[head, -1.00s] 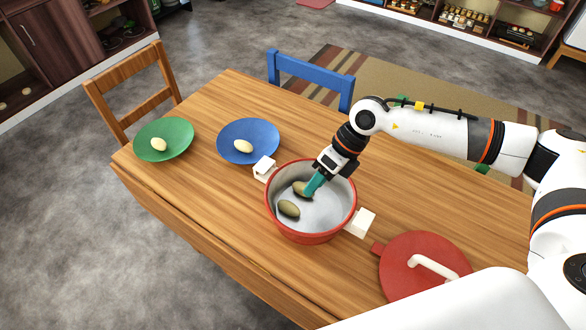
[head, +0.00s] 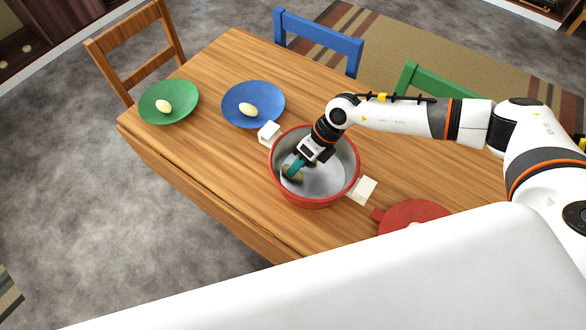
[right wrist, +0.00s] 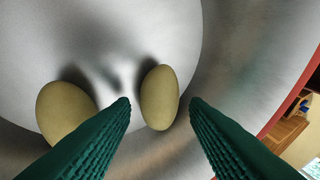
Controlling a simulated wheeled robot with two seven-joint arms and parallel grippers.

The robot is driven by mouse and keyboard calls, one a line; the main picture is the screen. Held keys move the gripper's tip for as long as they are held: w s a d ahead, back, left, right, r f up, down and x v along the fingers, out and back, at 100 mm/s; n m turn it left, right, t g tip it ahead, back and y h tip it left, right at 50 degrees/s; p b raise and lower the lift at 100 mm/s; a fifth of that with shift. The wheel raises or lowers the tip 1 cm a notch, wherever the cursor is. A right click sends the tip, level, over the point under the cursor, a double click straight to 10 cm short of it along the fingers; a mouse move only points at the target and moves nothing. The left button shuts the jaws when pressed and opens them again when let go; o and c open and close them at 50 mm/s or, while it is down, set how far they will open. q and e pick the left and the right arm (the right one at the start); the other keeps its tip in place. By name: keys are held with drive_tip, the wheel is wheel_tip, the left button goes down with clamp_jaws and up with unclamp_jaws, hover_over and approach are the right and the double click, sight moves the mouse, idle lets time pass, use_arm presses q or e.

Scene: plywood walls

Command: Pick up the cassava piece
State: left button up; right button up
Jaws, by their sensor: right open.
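Two brownish-green oval cassava pieces lie on the bottom of the red pot (head: 312,202). In the right wrist view, one piece (right wrist: 159,97) is between the two fingertips, and the other piece (right wrist: 66,116) lies left of the left finger. My right gripper (head: 294,166) reaches down into the pot. Its teal fingers (right wrist: 159,103) are open, with a gap to the right of the nearer piece. In the head view the fingers partly hide the cassava (head: 292,175). My left gripper is not in view.
The pot has white handles (head: 363,190). A green plate (head: 183,110) and a blue plate (head: 272,92) each hold a pale oval piece. Chairs stand around the wooden table (head: 215,68).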

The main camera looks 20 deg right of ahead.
drive_tip(key=shift+x, duration=0.85)
drive_tip(key=shift+s+f, duration=0.1)
drive_tip(key=shift+s, duration=0.05)
drive_tip(key=shift+a+f, duration=0.1)
drive_tip(key=c, duration=0.8)
